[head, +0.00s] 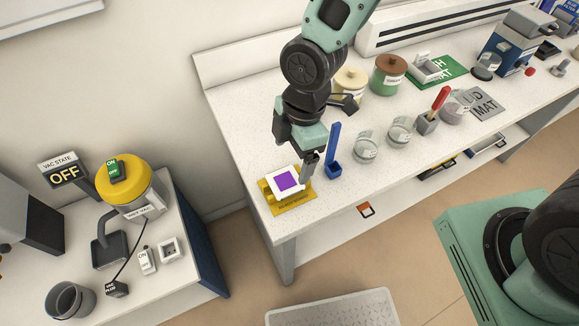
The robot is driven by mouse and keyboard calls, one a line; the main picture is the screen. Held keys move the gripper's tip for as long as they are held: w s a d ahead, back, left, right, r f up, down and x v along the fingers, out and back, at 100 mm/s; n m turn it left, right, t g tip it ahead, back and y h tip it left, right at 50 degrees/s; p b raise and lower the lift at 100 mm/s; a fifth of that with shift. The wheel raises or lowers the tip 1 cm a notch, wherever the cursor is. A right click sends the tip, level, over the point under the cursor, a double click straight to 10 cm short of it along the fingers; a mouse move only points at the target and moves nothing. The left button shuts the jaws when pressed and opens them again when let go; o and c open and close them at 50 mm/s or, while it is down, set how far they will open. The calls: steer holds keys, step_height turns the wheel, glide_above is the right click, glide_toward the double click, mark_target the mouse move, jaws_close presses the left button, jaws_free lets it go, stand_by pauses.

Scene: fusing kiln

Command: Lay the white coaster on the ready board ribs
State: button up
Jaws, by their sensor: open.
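The white coaster (272,182) is a square with a purple middle. It lies over the yellow ready board (293,207) at the near left end of the white bench. Yellow rib parts show along the coaster's left side; most of the ribs are hidden under it. It looks roughly flat, though I cannot see its contact with the ribs. My gripper (307,170) is open, pointing down at the coaster's right edge. I cannot tell whether a finger touches the coaster.
A blue-handled tool in a blue block (333,168) stands close right of my gripper. Glass jars (366,147), a red-handled tool (438,104) and lidded canisters (388,75) stand farther along the bench. The bench's front edge is just below the board. A side table (190,285) stands at left.

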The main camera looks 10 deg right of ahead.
steer(key=s+d+r+m, duration=0.3)
steer(key=s+r+m, duration=0.3)
steer(key=r, duration=0.1)
steer(key=s+d+r+m+h, duration=0.1)
steer(key=s+d+r+m, duration=0.2)
steer(key=s+r+m, duration=0.3)
steer(key=shift+d+r+m, duration=0.4)
steer(key=shift+r+m, duration=0.3)
steer(key=shift+r, duration=0.05)
steer(key=shift+f, duration=0.1)
step_height(320, 180, down, 4)
steer(key=b, duration=0.4)
steer(key=shift+f, duration=0.1)
